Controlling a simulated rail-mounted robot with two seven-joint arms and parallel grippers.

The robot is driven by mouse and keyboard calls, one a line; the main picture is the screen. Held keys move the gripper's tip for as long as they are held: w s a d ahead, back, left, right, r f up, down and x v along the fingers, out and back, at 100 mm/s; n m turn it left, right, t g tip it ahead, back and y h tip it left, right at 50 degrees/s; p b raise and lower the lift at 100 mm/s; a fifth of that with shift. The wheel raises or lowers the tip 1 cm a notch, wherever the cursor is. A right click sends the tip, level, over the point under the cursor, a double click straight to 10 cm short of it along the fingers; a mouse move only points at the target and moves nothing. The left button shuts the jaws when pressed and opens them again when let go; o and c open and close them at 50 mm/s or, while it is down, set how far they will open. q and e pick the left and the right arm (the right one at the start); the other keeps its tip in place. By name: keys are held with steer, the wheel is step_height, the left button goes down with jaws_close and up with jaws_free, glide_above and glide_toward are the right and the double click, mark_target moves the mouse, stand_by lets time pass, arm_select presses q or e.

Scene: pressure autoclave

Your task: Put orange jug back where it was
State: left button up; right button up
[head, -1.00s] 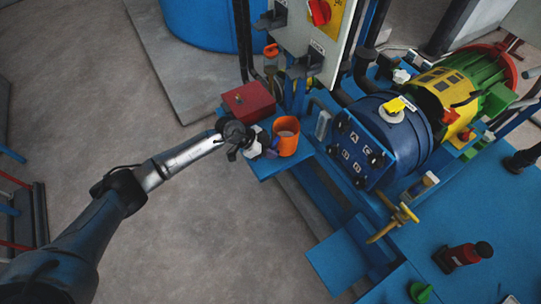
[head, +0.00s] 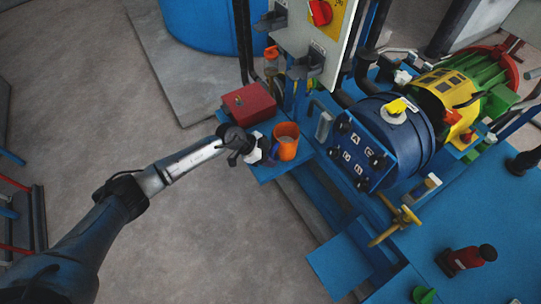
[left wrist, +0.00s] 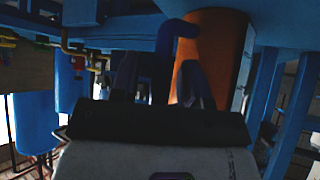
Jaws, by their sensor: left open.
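The orange jug (head: 287,150) stands at the edge of a small blue shelf (head: 262,172) beside the machine. My left gripper (head: 266,150) is at the jug's left side, close to it. In the left wrist view the jug (left wrist: 222,50) fills the upper middle, and its dark blue handle (left wrist: 178,30) reaches down between the spread fingers of my left gripper (left wrist: 160,82). The fingers are open; one overlaps the jug's body in that view. I cannot tell whether they touch the jug. My right gripper is not in view.
A red box (head: 248,103) sits on the shelf behind the gripper. A grey control panel (head: 312,45) rises behind the jug. The blue autoclave vessel (head: 385,140) is to the right, with a yellow valve handle (head: 400,222) below it.

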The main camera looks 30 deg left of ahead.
arm_select(q)
steer(key=shift+r, duration=0.25)
steer(key=p+v, duration=0.5)
steer(key=v, duration=0.7)
